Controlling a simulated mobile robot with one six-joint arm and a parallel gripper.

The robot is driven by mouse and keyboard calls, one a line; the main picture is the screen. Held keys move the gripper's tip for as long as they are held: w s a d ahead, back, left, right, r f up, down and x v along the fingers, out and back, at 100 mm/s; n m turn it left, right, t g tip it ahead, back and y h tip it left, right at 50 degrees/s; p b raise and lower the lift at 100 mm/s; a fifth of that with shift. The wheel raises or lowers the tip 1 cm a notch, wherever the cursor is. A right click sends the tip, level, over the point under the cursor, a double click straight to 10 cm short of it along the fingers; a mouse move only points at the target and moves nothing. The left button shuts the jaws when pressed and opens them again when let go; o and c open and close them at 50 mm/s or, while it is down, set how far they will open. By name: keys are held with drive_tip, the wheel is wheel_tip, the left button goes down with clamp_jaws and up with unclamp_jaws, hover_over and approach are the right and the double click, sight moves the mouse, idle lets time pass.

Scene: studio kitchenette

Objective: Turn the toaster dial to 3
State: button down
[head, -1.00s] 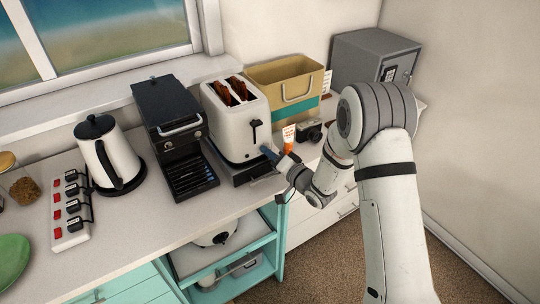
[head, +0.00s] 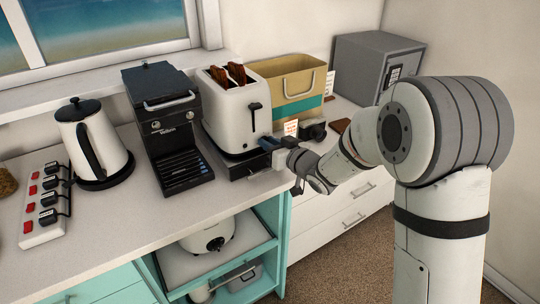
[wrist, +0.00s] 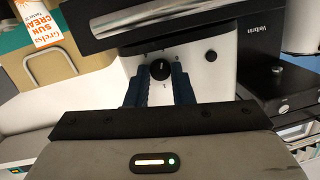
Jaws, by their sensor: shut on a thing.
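The white toaster (head: 224,112) stands on the counter with toast slices (head: 238,73) in its slots and a black lever (head: 254,118) on its end face. My gripper (head: 268,143) is at the lower part of that face. In the wrist view the toaster's black round dial (wrist: 160,69) has a small pale mark near its top. The blue fingers of my gripper (wrist: 160,84) are closed on the dial from both sides. The marks around the dial are too small to read. The dial is hidden in the head view.
A black coffee machine (head: 168,125) stands left of the toaster, with a kettle (head: 92,140) farther left. A tan and teal bag (head: 285,82), a sun cream tube (wrist: 45,25) and a camera (head: 313,129) are close by. A grey safe (head: 375,65) stands at the back right.

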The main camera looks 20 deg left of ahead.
drive_tip(key=n+b, duration=0.1)
drive_tip(key=b, duration=0.1)
drive_tip(key=n+b, duration=0.2)
drive_tip(key=b, duration=0.1)
drive_tip(key=n+h+b, duration=0.1)
drive_tip(key=b, duration=0.1)
drive_tip(key=shift+s+a+f+n+t, duration=0.1)
drive_tip(key=shift+f+n+t, duration=0.2)
drive_tip(key=shift+n, duration=0.1)
drive_tip(key=n+b, duration=0.4)
drive_tip(key=b, duration=0.4)
drive_tip(key=shift+s+n+t+h+b, duration=0.1)
drive_tip(key=shift+n+t+h+b, duration=0.2)
drive_tip(key=shift+t+h, duration=0.1)
drive_tip(key=n+t+b, duration=0.1)
drive_tip(key=n+b, duration=0.3)
drive_tip(key=b, duration=0.4)
drive_tip(key=shift+a+n, duration=0.1)
drive_tip(key=shift+n, duration=0.2)
drive_tip(key=n+b, duration=0.2)
drive_tip(key=b, duration=0.1)
drive_tip(key=shift+t+b, duration=0.3)
drive_tip(key=shift+s+r+n+b, duration=0.1)
drive_tip(key=shift+r+n+b, duration=0.05)
drive_tip(key=shift+n+b, duration=0.35)
drive_tip(key=shift+r+h, duration=0.1)
drive_tip(key=shift+h, duration=0.2)
drive_tip(key=c, duration=1.5)
unclamp_jaws()
drive_tip(key=shift+c, duration=0.2)
